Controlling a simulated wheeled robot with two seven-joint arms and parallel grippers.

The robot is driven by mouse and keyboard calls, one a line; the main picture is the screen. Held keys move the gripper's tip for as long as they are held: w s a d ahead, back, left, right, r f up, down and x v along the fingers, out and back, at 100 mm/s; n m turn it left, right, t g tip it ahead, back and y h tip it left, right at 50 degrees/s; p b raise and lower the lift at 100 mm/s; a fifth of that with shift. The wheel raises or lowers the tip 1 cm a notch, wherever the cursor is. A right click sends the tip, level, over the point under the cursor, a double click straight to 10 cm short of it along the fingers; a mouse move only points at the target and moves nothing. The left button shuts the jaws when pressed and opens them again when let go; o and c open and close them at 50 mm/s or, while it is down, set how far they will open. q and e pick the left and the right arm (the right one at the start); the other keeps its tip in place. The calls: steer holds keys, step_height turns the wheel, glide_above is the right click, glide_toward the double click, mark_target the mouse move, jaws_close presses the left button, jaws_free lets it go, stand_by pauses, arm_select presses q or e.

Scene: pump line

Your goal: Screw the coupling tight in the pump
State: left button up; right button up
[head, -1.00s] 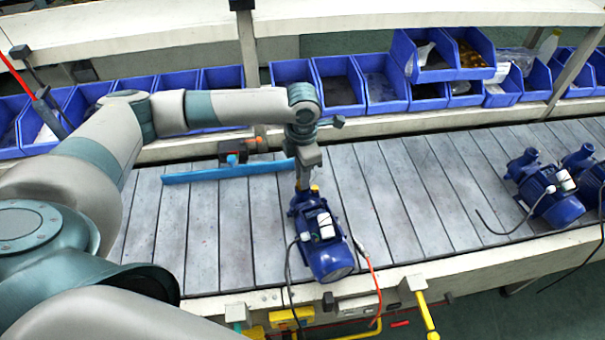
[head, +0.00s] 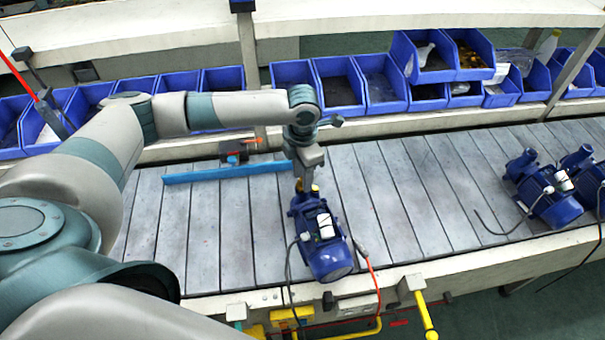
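A blue pump (head: 325,250) with a white label box on top stands on the grey slatted conveyor, near its front edge. My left gripper (head: 306,187) points down at the pump's far end. A small brass-coloured piece, likely the coupling (head: 315,189), shows at the fingertips, right at the pump's top. The fingers are small here, and I cannot tell whether they are closed on it or how far it sits in the pump. My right gripper is not in view.
A blue bar (head: 225,172) lies on the conveyor left of my gripper. Two more blue pumps (head: 547,192) with loose cables stand at the right. Blue bins (head: 340,90) line the back. The conveyor (head: 420,190) between the pumps is clear.

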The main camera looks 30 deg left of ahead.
arm_select(q)
steer(key=shift+n, duration=0.7)
steer(key=n, duration=0.2)
steer(key=shift+n, duration=0.7)
steer(key=shift+n, duration=1.8)
jaws_close()
